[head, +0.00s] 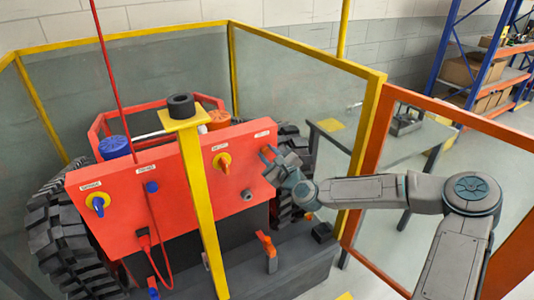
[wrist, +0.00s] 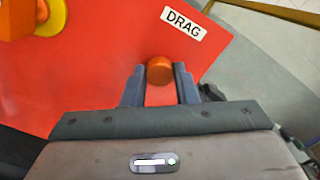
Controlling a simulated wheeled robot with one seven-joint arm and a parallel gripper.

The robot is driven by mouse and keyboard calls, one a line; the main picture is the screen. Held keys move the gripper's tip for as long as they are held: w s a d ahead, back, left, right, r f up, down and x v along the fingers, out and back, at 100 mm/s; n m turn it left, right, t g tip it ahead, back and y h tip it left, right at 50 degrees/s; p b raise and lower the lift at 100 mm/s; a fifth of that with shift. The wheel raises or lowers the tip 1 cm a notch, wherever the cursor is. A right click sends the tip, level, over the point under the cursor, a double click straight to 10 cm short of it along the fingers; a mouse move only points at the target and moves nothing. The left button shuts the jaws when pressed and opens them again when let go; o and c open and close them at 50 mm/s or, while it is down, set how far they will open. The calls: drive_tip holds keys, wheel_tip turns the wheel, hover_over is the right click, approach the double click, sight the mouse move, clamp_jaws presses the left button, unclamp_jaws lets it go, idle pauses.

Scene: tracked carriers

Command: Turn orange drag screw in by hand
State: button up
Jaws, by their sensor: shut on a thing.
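The orange drag screw (wrist: 159,71) shows in the wrist view as a round orange head on the red panel, below and left of a white label reading DRAG (wrist: 184,22). My gripper (wrist: 159,84) is shut on the screw, with one dark finger on each side of its head. In the head view my gripper (head: 270,155) is at the right end of the red panel (head: 130,205), and the screw is hidden behind the fingers there. How far the screw is in cannot be told.
An orange knob on a yellow disc (head: 222,162) sits left of my gripper. A yellow post (head: 203,210) stands before the panel. An orange-framed glass panel (head: 440,120) is by my arm. A grey table (head: 375,150) stands behind. An orange lever (head: 267,245) is below.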

drive_tip(key=o, duration=0.8)
drive_tip(key=shift+d, duration=0.1)
drive_tip(key=shift+f, duration=0.1)
